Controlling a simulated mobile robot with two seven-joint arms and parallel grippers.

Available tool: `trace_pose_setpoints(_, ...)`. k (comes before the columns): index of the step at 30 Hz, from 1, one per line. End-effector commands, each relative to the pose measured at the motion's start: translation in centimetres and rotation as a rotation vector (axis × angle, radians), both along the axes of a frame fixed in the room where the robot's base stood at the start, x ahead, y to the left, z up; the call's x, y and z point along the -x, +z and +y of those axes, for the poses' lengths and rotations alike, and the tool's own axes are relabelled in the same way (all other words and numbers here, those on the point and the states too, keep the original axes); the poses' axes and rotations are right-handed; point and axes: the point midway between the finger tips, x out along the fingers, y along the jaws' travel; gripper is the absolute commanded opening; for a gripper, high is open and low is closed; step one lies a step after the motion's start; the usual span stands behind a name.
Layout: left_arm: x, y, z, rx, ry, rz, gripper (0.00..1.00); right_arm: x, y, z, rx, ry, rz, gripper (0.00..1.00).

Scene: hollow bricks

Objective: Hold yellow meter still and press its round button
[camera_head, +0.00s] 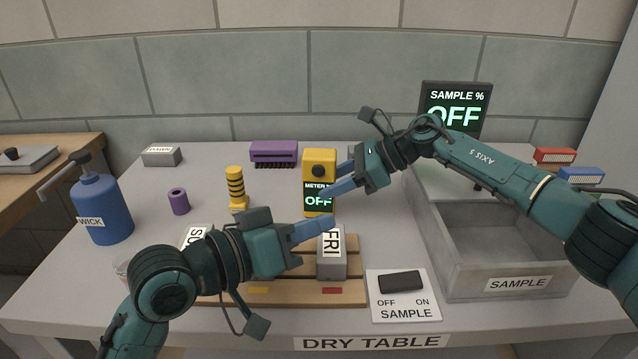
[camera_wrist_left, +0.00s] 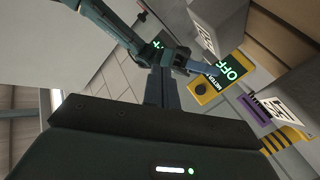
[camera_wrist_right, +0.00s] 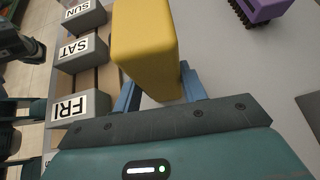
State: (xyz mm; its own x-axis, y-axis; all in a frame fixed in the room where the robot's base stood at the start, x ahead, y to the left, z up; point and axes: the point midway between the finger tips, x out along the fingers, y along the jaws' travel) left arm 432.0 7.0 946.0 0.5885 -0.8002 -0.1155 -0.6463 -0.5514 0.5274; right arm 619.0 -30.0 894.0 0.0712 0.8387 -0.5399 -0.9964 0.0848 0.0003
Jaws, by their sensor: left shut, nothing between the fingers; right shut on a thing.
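The yellow meter (camera_head: 319,165) stands upright on the table, with a dark round button on its upper front and a green "OFF" on its screen. It also shows in the left wrist view (camera_wrist_left: 206,90) and fills the middle of the right wrist view (camera_wrist_right: 147,52). My right gripper (camera_head: 334,182) is shut on the meter, its blue fingers on either side. My left gripper (camera_head: 330,222) is shut and empty, in front of and below the meter's screen, apart from the button. In the left wrist view its fingers (camera_wrist_left: 165,72) point toward the meter's side.
A wooden rack (camera_head: 280,292) with grey bricks, one marked "FRI" (camera_head: 331,262), lies below the left gripper. A sample switch (camera_head: 402,295) and grey sample tray (camera_head: 510,284) are on the right. A purple brush (camera_head: 273,151) and yellow-black striped post (camera_head: 236,187) stand left of the meter.

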Motion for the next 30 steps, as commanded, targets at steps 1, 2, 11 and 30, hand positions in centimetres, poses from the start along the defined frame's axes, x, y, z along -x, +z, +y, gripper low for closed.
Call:
trace_pose_setpoints(1,-1.0,0.0,0.2,-0.047,0.017,0.007,0.00,0.0,0.0,0.0,0.000,0.000,0.000,0.23)
trace_pose_setpoints(2,-1.4,-0.1,0.4,-0.075,0.029,0.014,0.00,0.0,0.0,0.0,0.000,0.000,0.000,0.23)
trace_pose_setpoints(11,-3.9,-0.6,1.5,-0.194,0.083,0.055,0.00,0.0,0.0,0.0,0.000,0.000,0.000,0.23)
trace_pose_setpoints(30,-11.4,-0.7,0.8,-0.193,0.082,0.057,0.00,0.0,0.0,0.0,0.000,0.000,0.000,0.23)
